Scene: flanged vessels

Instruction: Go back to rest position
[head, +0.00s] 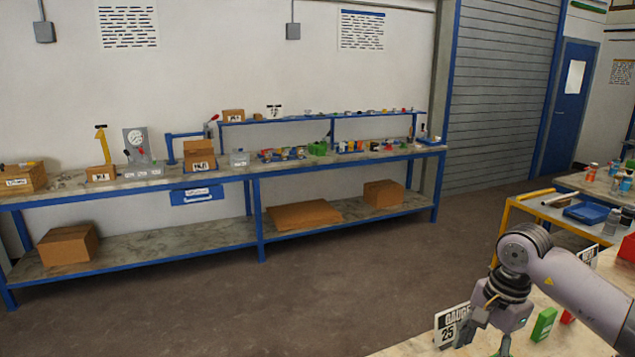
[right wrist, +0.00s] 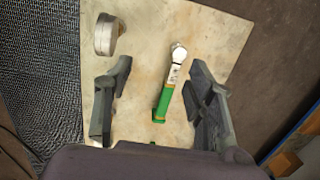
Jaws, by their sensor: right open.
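My right arm comes in from the right in the head view, over a light table top (head: 420,347) at the bottom right. My right gripper (right wrist: 160,75) is open in the right wrist view, its two dark fingers apart. A green-handled tool with a silver head (right wrist: 166,96) lies on the table between the fingers in that picture. I see nothing held. A round metal piece (right wrist: 106,36) is near the left finger. My left gripper is not in view.
A sign reading "GAUGE 25" (head: 452,326) and a green block (head: 543,325) are close to my right gripper. A yellow-framed cart (head: 508,210) stands behind the arm. A long blue workbench (head: 257,222) lines the wall. The floor between is clear.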

